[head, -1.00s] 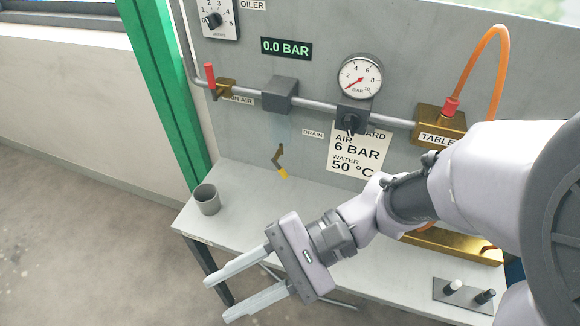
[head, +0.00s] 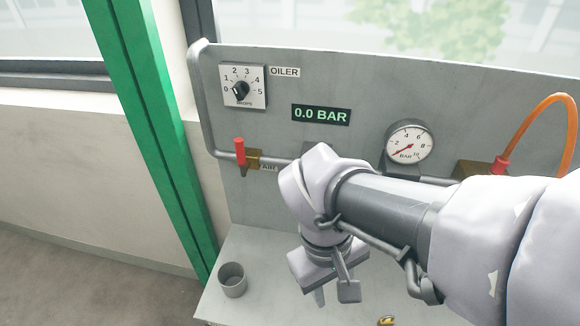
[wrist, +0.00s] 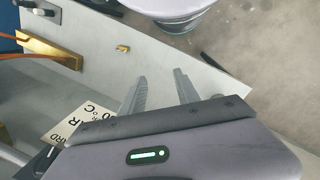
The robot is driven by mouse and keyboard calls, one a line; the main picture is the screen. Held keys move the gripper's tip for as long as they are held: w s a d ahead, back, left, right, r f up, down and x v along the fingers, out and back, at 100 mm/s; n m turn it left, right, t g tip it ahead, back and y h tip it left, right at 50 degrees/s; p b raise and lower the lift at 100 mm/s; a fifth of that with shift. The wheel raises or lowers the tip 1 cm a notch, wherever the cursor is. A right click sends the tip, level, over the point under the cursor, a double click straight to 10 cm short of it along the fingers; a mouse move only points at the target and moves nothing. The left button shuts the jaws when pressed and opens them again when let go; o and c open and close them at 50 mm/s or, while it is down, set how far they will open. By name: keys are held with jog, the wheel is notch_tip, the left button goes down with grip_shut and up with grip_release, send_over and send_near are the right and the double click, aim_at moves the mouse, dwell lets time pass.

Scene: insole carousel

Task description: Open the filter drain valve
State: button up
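I cannot make out the filter drain valve now; in the head view my arm covers the pipe and panel where it hung. My gripper (head: 334,294) points down over the bench in front of the panel, partly hidden by my wrist. In the wrist view my gripper (wrist: 160,88) has its two fingers apart, with nothing between them. The red-handled main air valve (head: 240,155) is at the pipe's left end, handle upright. The pressure display (head: 321,115) reads 0.0 BAR, and the round gauge (head: 409,145) needle sits near the low end.
A grey cup (head: 232,281) stands on the bench at left. The oiler dial (head: 241,88) is on the panel above. A small yellow piece (wrist: 123,48) is on the bench, beyond my fingers. An orange hose (head: 567,120) loops at right. A printed card (wrist: 78,121) shows at lower left.

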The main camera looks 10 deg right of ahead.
jog(key=w+a+f+n+t+h+p, duration=0.3)
jog(key=w+a+f+n+t+h, duration=0.3)
jog(key=n, duration=0.7)
jog(key=w+a+f+n+t+h+p, duration=0.2)
jog(key=w+a+f+n+t+h, duration=0.35)
jog(key=n, duration=0.75)
jog(key=w+d+f+h+b, duration=0.1)
jog(key=w+d, duration=0.3)
jog(key=d, duration=0.4)
jog(key=w+d+f+g+b, duration=0.1)
jog(key=w+d, duration=0.3)
jog(key=d, duration=0.3)
jog(key=shift+w+d+h+b, duration=0.2)
jog(key=shift+d+h+b, duration=0.15)
jog(key=shift+b, duration=0.05)
grip_shut()
